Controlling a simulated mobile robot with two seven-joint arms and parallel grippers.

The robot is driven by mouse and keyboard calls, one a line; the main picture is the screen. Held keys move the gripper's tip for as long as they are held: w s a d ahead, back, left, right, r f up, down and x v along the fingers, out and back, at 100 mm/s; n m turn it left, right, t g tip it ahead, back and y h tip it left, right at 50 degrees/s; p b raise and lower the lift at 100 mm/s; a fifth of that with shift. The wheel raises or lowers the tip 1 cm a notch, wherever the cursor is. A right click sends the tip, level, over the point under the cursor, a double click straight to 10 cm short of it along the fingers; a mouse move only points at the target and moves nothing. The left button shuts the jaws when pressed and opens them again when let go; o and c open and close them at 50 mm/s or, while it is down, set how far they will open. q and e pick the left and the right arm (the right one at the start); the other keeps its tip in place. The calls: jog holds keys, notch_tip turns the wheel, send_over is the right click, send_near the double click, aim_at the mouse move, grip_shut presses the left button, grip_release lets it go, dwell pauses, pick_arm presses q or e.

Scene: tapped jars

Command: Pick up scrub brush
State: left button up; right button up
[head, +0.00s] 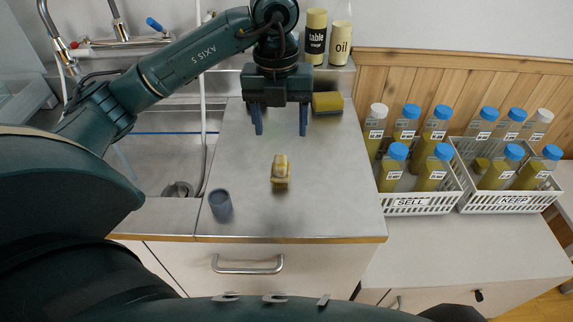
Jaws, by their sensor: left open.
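A small scrub brush (280,170), tan on top with a yellowish lower end, lies on the steel counter (340,190) near its middle. My left gripper (281,130) comes in from the upper left and is above the counter. Its two blue fingers are spread apart with nothing between them. In the picture the fingertips are a little above the brush, apart from it. My right gripper is not in view.
A yellow sponge (327,102) is just right of my left gripper. A grey-blue cup (220,205) stands left of the brush, by the sink (165,160). Two bottles stand behind. White SELL (420,206) and KEEP (505,204) crates hold capped bottles at right.

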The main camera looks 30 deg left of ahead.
aim_at(280, 160)
pick_arm(q)
jog(key=shift+y, duration=0.3)
jog(key=f, duration=0.4)
jog(key=a+f, duration=0.1)
jog(key=f, duration=0.6)
jog(key=shift+w+d+f+p, duration=0.15)
jog(key=shift+d+f+p, duration=0.1)
jog(key=shift+p, duration=0.05)
jog(key=shift+f, duration=0.55)
jog(key=shift+c, duration=0.5)
jog(key=c, duration=1)
jog(key=shift+r, duration=0.1)
